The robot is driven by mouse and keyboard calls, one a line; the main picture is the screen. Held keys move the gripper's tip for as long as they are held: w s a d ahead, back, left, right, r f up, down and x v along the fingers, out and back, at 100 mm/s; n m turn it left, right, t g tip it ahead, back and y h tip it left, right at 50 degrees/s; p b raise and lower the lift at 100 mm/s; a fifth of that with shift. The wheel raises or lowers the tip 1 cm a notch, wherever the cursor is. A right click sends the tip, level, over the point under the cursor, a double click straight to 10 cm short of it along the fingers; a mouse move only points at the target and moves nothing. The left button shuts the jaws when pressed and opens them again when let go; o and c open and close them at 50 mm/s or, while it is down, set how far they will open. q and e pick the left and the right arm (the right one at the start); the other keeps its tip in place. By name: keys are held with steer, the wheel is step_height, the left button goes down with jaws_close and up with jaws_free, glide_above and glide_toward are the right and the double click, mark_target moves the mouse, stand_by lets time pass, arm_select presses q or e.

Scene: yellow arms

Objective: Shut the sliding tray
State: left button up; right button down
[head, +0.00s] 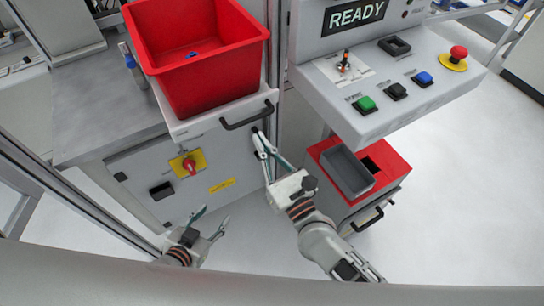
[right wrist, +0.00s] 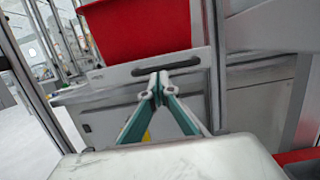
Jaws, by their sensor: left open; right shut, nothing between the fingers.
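The sliding tray (head: 190,124) is a pale drawer front with a dark bar handle (head: 249,115), sticking out from the machine under a large red bin. It also shows in the right wrist view (right wrist: 130,72), with its handle (right wrist: 166,67) just beyond the fingers. My right gripper (head: 264,140) is shut and empty, its tips just below and near the handle; contact cannot be told. In the right wrist view my right gripper (right wrist: 156,82) shows its fingertips together. My left gripper (head: 211,222) is open and empty, low in front of the cabinet.
The red bin (head: 205,80) rests on the tray with a small blue thing inside. A control panel (head: 400,85) with buttons juts out at the right. Below it stands a red-topped cart (head: 330,150) with a grey bin (head: 347,172). Floor at the far right is clear.

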arm_select(q)
steer(key=shift+s+r, duration=0.1)
steer(key=shift+r, duration=0.05)
arm_select(e)
steer(key=x, duration=0.3)
steer(key=shift+w, duration=0.15)
